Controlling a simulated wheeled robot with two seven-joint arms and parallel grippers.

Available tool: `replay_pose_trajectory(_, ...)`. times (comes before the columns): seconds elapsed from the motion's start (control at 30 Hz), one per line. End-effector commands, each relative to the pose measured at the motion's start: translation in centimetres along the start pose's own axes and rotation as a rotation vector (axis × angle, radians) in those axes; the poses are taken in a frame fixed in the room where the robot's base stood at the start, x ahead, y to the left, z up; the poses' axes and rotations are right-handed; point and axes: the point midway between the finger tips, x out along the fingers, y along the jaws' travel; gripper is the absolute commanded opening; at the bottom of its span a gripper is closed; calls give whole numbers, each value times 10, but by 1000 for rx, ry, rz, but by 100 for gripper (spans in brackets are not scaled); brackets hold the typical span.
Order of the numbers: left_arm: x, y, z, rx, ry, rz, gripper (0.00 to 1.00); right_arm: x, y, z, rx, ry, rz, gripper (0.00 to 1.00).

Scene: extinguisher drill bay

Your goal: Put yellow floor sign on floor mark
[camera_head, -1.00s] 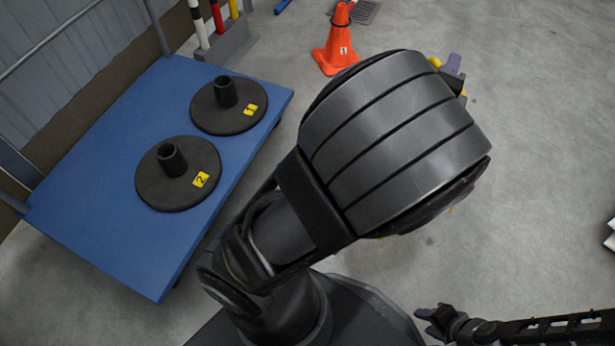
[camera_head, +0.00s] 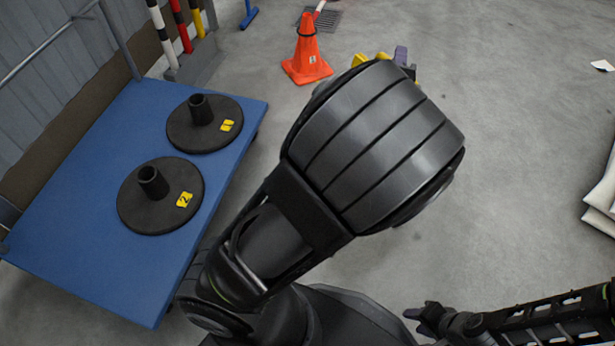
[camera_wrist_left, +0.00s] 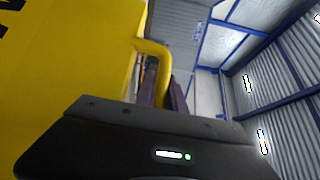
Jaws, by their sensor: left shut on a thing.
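The yellow floor sign (camera_wrist_left: 70,75) fills the left of the left wrist view, with dark lettering at its upper left corner. Its yellow loop handle (camera_wrist_left: 160,55) runs between the purple fingers of my left gripper (camera_wrist_left: 163,92), which is shut on it. In the head view my left forearm hides most of the sign; only small yellow bits (camera_head: 360,60) show beside a purple fingertip of the left gripper (camera_head: 400,58). My right gripper (camera_head: 428,316) is low in the head view, away from the sign, its jaw opening unclear. I see no floor mark.
A blue platform (camera_head: 60,240) with two round black bases (camera_head: 140,212) stands at left. An orange cone (camera_head: 307,55) stands beyond my left arm, near a floor grate (camera_head: 322,18). White folded material (camera_head: 603,195) is at the right edge. Grey floor between is clear.

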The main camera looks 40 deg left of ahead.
Motion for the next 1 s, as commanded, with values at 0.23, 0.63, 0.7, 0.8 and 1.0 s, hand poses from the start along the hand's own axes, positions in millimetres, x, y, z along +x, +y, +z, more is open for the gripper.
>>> replay_pose_trajectory(0.23, 48, 12, 57, 5, -196, -11, 0, -1, 0, 0, 0, 0, 0, 36)
replay_pose_trajectory(0.63, 112, 78, 179, -8, -550, 18, 0, -1, -1, 0, -1, -1, 0, 36)
replay_pose_trajectory(0.7, 116, 90, 195, -12, -592, 26, 0, -1, -1, 0, 0, -1, 0, 36)
replay_pose_trajectory(0.8, 121, 104, 213, -18, -638, 36, 0, -1, -1, 0, -1, -1, 0, 36)
replay_pose_trajectory(1.0, 124, 122, 234, -26, -691, 48, 0, -2, -1, 0, -1, -1, 0, 36)
